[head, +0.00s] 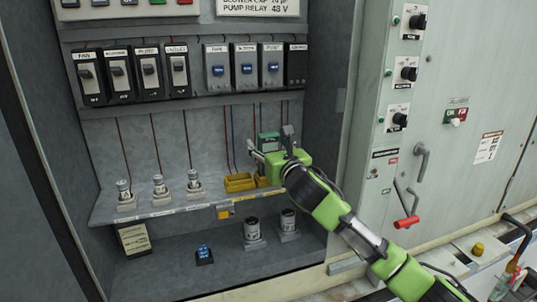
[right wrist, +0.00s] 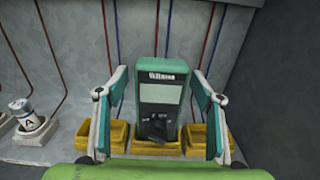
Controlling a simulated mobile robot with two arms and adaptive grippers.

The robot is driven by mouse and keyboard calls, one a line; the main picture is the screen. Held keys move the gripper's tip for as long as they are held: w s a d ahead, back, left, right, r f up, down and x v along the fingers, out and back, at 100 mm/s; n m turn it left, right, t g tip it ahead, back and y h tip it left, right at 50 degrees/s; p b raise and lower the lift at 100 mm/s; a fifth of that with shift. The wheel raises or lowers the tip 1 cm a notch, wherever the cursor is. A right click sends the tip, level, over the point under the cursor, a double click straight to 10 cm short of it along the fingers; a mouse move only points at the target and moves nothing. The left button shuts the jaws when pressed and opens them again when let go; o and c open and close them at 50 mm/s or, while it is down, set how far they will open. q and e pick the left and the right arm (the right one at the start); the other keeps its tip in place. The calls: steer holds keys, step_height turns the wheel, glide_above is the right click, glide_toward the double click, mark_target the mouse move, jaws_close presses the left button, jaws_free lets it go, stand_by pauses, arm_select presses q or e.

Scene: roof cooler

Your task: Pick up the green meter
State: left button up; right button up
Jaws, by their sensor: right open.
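The green meter (right wrist: 161,92) stands upright at the back of the shelf in the right wrist view, with a grey display and a dark dial. In the head view the green meter (head: 269,143) shows partly behind my right gripper (head: 270,146). The right gripper also shows in the right wrist view (right wrist: 159,112), its two fingers open on either side of the meter. Gaps show between the fingers and the meter, and nothing is held. My left gripper is not in view.
Yellow bins (head: 239,182) sit on the shelf around the meter. White cylindrical parts in holders (head: 159,187) stand to the left. The cabinet's right side wall (head: 327,120) is close to my arm. Wires hang behind. A lower shelf holds more cylinders (head: 252,230) and a blue part (head: 204,253).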

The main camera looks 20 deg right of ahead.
steer(key=shift+s, duration=0.1)
steer(key=c, duration=1.4)
steer(key=shift+r, duration=0.1)
steer(key=shift+c, duration=0.2)
